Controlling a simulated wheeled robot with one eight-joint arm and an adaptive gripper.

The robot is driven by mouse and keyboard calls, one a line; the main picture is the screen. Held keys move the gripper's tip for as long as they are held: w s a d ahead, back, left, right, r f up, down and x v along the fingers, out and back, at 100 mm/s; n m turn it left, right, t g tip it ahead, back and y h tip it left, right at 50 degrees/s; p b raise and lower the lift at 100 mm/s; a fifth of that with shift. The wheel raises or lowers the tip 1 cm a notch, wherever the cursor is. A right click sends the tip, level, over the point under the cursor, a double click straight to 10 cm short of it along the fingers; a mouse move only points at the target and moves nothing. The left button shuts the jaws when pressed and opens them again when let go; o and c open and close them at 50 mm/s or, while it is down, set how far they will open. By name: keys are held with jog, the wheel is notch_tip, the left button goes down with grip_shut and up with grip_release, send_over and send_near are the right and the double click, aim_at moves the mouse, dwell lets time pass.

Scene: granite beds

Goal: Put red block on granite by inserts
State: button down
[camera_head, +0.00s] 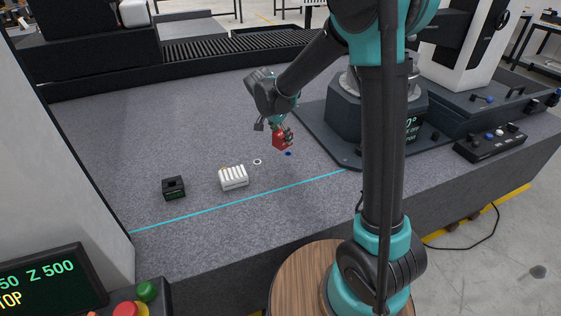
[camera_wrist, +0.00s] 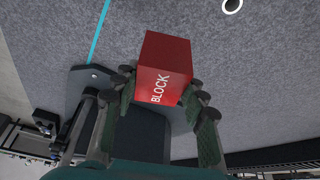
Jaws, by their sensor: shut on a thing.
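The red block (camera_head: 281,141) is held in my gripper (camera_head: 282,134) above the grey granite surface (camera_head: 120,140). In the wrist view the red block (camera_wrist: 163,68) shows the word BLOCK on one face, and the fingers of my gripper (camera_wrist: 162,92) close on it from both sides. The block looks raised off the granite. The white insert holder (camera_head: 233,178), with several slots, stands on the granite to the left of and nearer than my gripper.
A small black box (camera_head: 174,188) stands left of the inserts. A white ring (camera_head: 257,162) and a blue disc (camera_head: 288,153) lie on the granite. A cyan line (camera_head: 240,204) runs along the near side. A dark machine base (camera_head: 345,120) stands to the right. The granite at left is clear.

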aim_at(277, 147)
notch_tip(277, 147, down, 12)
jog(key=shift+r, duration=0.1)
dwell(0.5)
jog(key=c, duration=0.9)
grip_release()
jog(key=shift+o, duration=0.2)
jog(key=v, duration=1.2)
jog(key=s+d+f+n+t+y, duration=0.1)
jog(key=s+d+f+n+y, duration=0.2)
jog(key=s+d+n, duration=0.6)
jog(key=s+d, duration=1.2)
jog(key=d, duration=0.1)
jog(key=shift+s+d, duration=0.2)
